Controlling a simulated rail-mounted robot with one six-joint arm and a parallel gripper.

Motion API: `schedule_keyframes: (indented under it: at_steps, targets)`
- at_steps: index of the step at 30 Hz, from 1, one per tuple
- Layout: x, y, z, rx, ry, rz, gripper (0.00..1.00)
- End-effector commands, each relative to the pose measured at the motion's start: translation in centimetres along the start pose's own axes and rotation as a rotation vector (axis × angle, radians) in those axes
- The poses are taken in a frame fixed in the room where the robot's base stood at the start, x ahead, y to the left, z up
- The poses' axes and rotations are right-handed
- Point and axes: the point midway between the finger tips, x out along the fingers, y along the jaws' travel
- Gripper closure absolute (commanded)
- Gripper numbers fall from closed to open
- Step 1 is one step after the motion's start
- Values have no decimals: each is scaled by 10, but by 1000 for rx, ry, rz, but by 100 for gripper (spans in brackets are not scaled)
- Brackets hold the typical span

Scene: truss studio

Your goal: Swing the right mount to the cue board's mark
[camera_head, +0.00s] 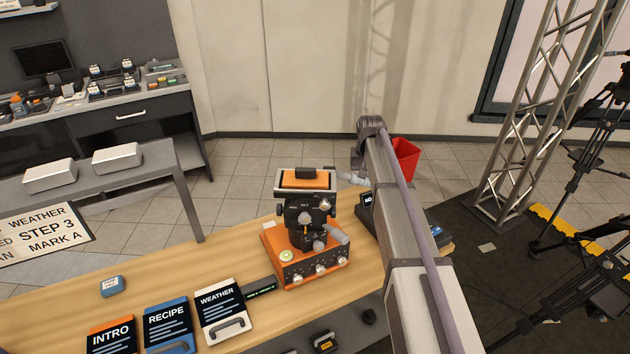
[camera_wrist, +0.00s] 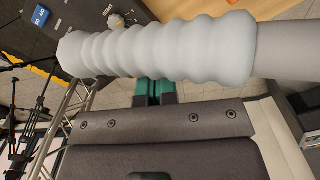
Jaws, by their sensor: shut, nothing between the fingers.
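The camera mount (camera_head: 305,212) stands on an orange control box (camera_head: 300,262) on the wooden table, with an orange-topped plate upward. Grey ribbed handles stick out to its right, one high (camera_head: 350,177) and one low (camera_head: 337,234). In the wrist view a grey ribbed handle (camera_wrist: 160,46) crosses the top, very close. My gripper's green fingers (camera_wrist: 156,90) are together, partly hidden by that handle; I cannot tell whether they touch it. In the head view my arm hides the gripper. The cue board (camera_head: 45,236), cut by the left edge, reads WEATHER, STEP 3, MARK A.
Cards INTRO (camera_head: 112,336), RECIPE (camera_head: 168,326) and WEATHER (camera_head: 222,308) lie at the table's front. A blue-grey block (camera_head: 112,286) sits left. A dark device (camera_head: 367,215) is half behind my arm. A red bin (camera_head: 405,158) and truss (camera_head: 545,110) stand beyond.

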Motion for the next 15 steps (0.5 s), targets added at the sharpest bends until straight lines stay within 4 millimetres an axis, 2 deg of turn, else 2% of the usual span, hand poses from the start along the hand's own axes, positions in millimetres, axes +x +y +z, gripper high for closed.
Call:
schedule_keyframes:
  at_steps: [9,15]
  targets:
    - [0,-5,-13,0,0,0,100]
    - [-2,-6,-14,0,0,0,100]
